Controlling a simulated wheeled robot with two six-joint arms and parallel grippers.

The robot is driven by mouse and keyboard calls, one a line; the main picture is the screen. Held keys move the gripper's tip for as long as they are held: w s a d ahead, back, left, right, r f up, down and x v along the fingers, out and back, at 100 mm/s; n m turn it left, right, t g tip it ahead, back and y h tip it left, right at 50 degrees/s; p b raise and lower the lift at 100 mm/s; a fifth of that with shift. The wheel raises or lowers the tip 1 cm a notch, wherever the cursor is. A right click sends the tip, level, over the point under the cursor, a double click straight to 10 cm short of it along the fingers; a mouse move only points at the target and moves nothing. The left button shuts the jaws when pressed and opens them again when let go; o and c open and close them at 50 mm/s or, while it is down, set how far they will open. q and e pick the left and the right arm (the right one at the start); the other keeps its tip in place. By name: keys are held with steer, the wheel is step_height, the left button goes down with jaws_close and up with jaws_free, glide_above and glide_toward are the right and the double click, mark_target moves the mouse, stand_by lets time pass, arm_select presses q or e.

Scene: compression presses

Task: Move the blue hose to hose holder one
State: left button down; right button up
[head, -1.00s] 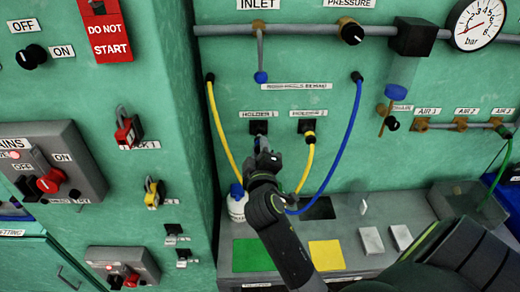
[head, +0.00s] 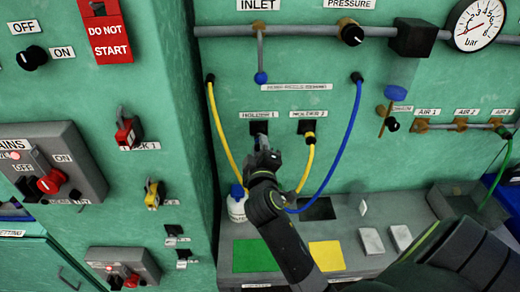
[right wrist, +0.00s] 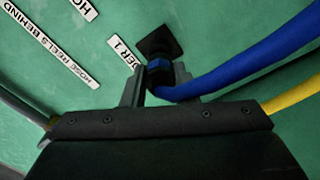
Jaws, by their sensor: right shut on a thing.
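The blue hose (head: 347,137) hangs from a fitting at the upper right of the panel and loops down and left behind my right arm. Hose holder one (head: 258,127) is a black square socket under the HOLDER 1 label. My right gripper (head: 263,148) is right at this holder. In the right wrist view, my right gripper (right wrist: 159,84) is shut on the end of the blue hose (right wrist: 240,68). The blue collar of that end lies against the black holder (right wrist: 160,42); I cannot tell how deep it sits. My left gripper is not in view.
A yellow hose (head: 218,125) loops down behind my arm and up to hose holder two (head: 308,128), right beside holder one. A white bottle (head: 237,205) with a blue cap stands below. A grey shelf with green and yellow pads (head: 326,255) lies beneath.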

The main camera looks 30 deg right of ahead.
steer(key=shift+x, duration=1.1)
steer(key=o, duration=1.1)
